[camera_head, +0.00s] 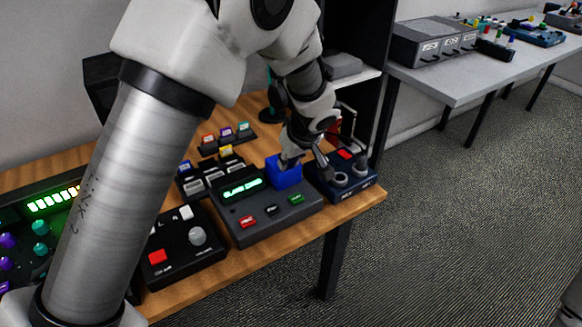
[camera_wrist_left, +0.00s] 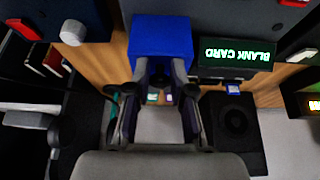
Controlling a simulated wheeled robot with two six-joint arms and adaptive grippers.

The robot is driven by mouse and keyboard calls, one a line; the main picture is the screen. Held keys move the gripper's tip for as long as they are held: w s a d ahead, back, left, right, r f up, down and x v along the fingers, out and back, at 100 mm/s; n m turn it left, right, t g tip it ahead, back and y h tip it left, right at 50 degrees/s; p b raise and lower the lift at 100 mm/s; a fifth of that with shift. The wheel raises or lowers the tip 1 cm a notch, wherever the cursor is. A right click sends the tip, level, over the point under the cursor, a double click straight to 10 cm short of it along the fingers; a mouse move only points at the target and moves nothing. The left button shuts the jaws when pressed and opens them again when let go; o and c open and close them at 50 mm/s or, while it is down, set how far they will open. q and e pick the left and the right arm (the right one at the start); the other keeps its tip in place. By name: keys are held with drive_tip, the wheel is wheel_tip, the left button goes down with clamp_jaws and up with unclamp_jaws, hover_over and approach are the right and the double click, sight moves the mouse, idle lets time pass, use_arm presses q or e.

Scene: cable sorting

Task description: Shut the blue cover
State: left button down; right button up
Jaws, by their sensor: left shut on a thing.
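The blue cover (camera_head: 284,174) is a box-like blue piece at the back right of the grey card device (camera_head: 262,221), beside its lit green screen. It also shows in the wrist view (camera_wrist_left: 161,35), at the top centre. My left gripper (camera_head: 291,160) is at the blue cover from above and behind. In the wrist view, its two fingers (camera_wrist_left: 161,80) reach the near edge of the cover and are shut on it. The fingers hide part of that edge, and I cannot see the contact fully.
A dark blue device with a red button (camera_head: 345,154) and round knobs stands close on the right. A black box with a red button (camera_head: 157,256) is at the front left. Small card racks (camera_head: 226,138) stand behind. The table's front edge is near.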

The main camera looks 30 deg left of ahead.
use_arm(q)
drive_tip(key=shift+s+f, duration=0.3)
drive_tip(key=shift+f, duration=0.1)
drive_tip(key=c, duration=1)
unclamp_jaws()
drive_tip(key=shift+c, duration=0.2)
drive_tip(key=shift+d+r, duration=0.1)
drive_tip(key=shift+d, duration=0.15)
drive_tip(key=shift+w, duration=0.1)
drive_tip(key=shift+r, duration=0.6)
drive_tip(key=v, duration=1.1)
drive_tip(key=shift+d, duration=0.15)
